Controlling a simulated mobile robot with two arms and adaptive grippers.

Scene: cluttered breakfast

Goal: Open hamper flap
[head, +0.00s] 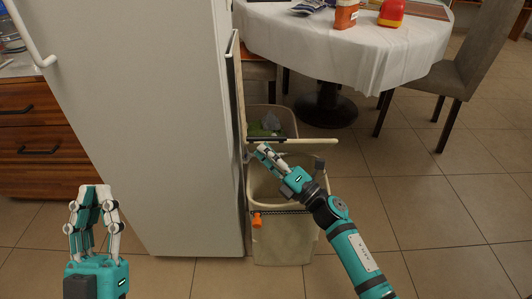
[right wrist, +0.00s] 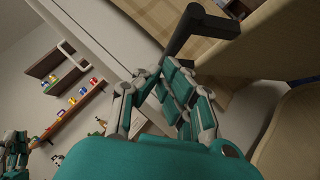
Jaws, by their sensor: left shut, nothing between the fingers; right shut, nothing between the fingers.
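The beige hamper (head: 283,243) stands on the floor beside the white fridge, with its front bin open at the top. A thin pale panel (head: 241,95), seen almost edge-on, stands upright beside the fridge; it looks like a raised flap. A pale bar or panel edge (head: 310,141) lies level across the hamper top. My right gripper (head: 262,151) is shut and empty over the opening, just below that bar. In the right wrist view it (right wrist: 155,75) is below a dark handle (right wrist: 200,25) on a tan panel; contact is unclear. My left gripper (head: 94,190) is shut and empty before the fridge.
The fridge (head: 165,120) closely borders the hamper's left. A rear bin (head: 285,112) holds green and grey items. A round table (head: 340,45) and a chair (head: 455,75) stand behind. Floor at right is clear.

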